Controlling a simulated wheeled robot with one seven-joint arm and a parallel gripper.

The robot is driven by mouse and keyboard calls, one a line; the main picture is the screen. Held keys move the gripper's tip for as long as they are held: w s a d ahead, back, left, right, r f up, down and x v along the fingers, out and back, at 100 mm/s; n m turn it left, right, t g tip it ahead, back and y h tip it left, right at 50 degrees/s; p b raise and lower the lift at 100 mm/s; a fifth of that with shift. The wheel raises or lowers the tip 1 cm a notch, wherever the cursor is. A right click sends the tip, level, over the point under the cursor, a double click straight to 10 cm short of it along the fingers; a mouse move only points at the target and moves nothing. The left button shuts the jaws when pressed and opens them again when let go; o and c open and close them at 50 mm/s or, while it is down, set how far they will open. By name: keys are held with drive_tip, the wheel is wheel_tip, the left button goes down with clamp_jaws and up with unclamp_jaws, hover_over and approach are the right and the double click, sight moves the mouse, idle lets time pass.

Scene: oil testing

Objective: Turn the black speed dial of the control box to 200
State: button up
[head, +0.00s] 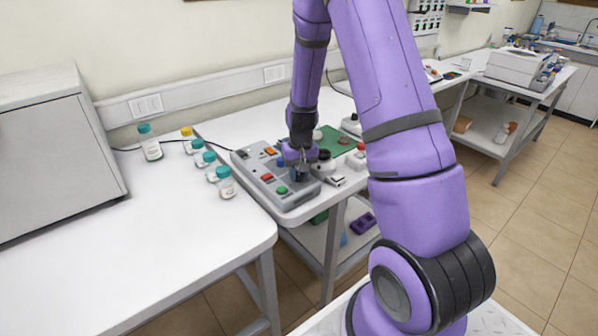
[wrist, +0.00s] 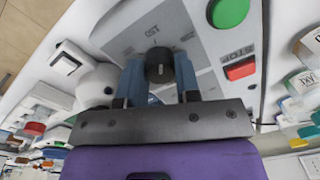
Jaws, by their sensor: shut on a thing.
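The grey control box (head: 262,181) lies on the white table in the head view, with red, green and orange buttons on its top. My gripper (head: 299,170) is over its right side, fingers pointing down. In the wrist view, the black speed dial (wrist: 159,64) sits between the two fingers of my gripper (wrist: 160,80), which is shut on it. The box panel (wrist: 205,50) shows partly, with a green button (wrist: 229,12) and a red stop button (wrist: 240,69). Some dial markings are visible, but the pointer's setting is not clear. The dial is hidden in the head view.
Several capped bottles (head: 209,172) stand left of the box. A green board (head: 335,140) lies behind my gripper. A white round-bodied device (head: 324,164) stands close to the right of the box. A large grey cabinet (head: 55,150) occupies the left table.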

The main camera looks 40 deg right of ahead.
sight(300, 174)
drive_tip(key=m, duration=0.4)
drive_tip(key=shift+m, duration=2.6)
drive_tip(key=o, duration=0.9)
drive_tip(key=shift+r, duration=0.1)
drive_tip(key=r, duration=1)
drive_tip(key=shift+s+r, duration=0.2)
drive_tip(key=shift+r, duration=0.15)
